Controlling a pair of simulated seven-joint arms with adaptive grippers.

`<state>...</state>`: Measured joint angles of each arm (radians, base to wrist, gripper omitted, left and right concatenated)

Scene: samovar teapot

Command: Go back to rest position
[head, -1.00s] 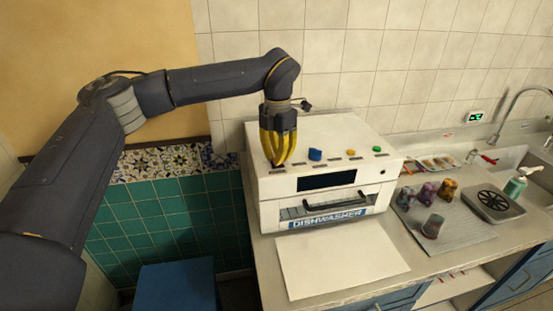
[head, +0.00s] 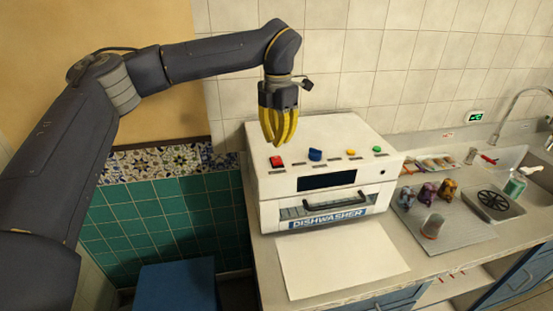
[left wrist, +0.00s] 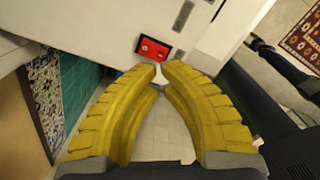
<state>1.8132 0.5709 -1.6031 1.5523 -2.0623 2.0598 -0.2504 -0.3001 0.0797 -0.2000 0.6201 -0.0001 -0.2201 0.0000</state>
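My left gripper (head: 278,143) hangs fingers-down above the left front of the white dishwasher (head: 345,143). Its yellow fingers are drawn together at the tips and hold nothing. A red button (head: 277,161) on the dishwasher's top lies just below the fingertips, clear of them. In the left wrist view the gripper (left wrist: 162,70) shows its fingertips nearly meeting, with the red button (left wrist: 152,49) beyond them. My right gripper is not in view.
Blue (head: 315,155), yellow (head: 351,153) and green (head: 377,149) knobs line the dishwasher's top. A white board (head: 340,266) lies in front. Air above the dishwasher is free.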

